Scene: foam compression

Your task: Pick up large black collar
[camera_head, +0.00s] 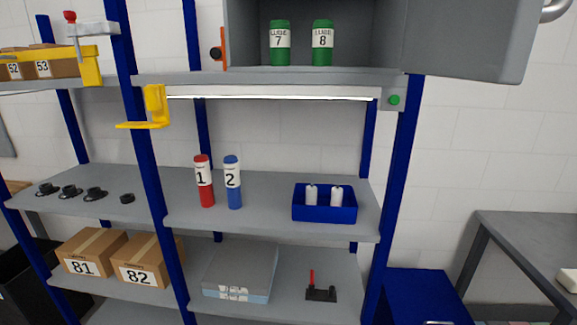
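Several small black pieces stand in a row on the middle shelf at the left. Three have wide flat brims: the leftmost black piece (47,190), the second black piece (70,192) and the third black piece (95,195). A plainer black piece (127,198) without a clear brim stands at the right end of the row, near the blue post. The pieces are too small to tell surely which is the large collar. Neither of my grippers is in view.
A blue post (146,170) rises just right of the row. A red tube (204,182), a blue tube (233,183) and a blue bin (324,213) share the shelf to the right. Boxes (93,251) lie below. A yellow bracket (155,105) juts out above.

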